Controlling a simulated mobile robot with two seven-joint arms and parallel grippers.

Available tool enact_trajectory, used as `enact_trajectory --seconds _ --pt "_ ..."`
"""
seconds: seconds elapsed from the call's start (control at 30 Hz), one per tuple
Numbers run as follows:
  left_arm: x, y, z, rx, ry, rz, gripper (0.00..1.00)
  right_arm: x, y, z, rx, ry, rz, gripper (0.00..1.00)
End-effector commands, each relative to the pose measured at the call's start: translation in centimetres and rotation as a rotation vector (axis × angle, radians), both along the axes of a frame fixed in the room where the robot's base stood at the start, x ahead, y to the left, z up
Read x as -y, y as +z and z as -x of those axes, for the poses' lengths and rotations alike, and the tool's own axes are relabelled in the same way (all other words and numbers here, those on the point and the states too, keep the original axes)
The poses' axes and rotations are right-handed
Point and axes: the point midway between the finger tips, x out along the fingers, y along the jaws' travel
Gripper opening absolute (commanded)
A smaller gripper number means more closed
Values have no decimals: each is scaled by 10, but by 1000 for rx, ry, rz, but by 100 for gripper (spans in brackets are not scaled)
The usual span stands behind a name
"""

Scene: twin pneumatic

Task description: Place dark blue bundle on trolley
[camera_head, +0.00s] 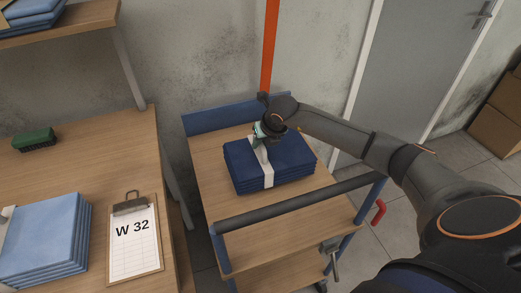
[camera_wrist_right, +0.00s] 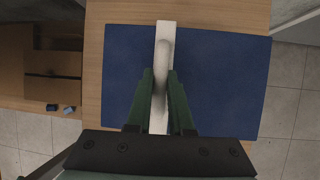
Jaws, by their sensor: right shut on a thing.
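The dark blue bundle (camera_head: 290,160) is a folded stack with a white band (camera_head: 263,165) around it. It is at the top of the trolley (camera_head: 215,190), over its wooden upper shelf, and looks level; I cannot tell whether it rests fully on the shelf. My right gripper (camera_head: 264,133) is above the bundle and shut on its white band. In the right wrist view the green fingers (camera_wrist_right: 160,100) sit on either side of the band, with the dark blue cloth (camera_wrist_right: 220,80) spread below. My left gripper is not in view.
A wooden table (camera_head: 90,130) on the left holds a light blue bundle (camera_head: 45,235), a clipboard (camera_head: 133,235) marked W 32 and a green brush (camera_head: 34,139). The trolley has a dark push bar (camera_head: 290,205) in front. Cardboard boxes (camera_head: 497,120) stand at the far right by a grey door (camera_head: 430,60).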

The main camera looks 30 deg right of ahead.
Motion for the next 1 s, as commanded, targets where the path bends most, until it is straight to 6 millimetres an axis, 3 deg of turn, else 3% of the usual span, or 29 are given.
enact_trajectory --seconds 0.3,0.53,0.57,0.8,1.0 --pt "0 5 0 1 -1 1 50 2 -30 -5 6 0 0 0" --pt "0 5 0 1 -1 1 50 2 -33 -5 7 1 0 0" --pt "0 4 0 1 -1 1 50 2 -36 -3 -1 0 0 21" --pt "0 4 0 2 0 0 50 2 -36 -3 -1 0 0 48" --pt "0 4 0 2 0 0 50 2 -35 -3 0 0 0 50"
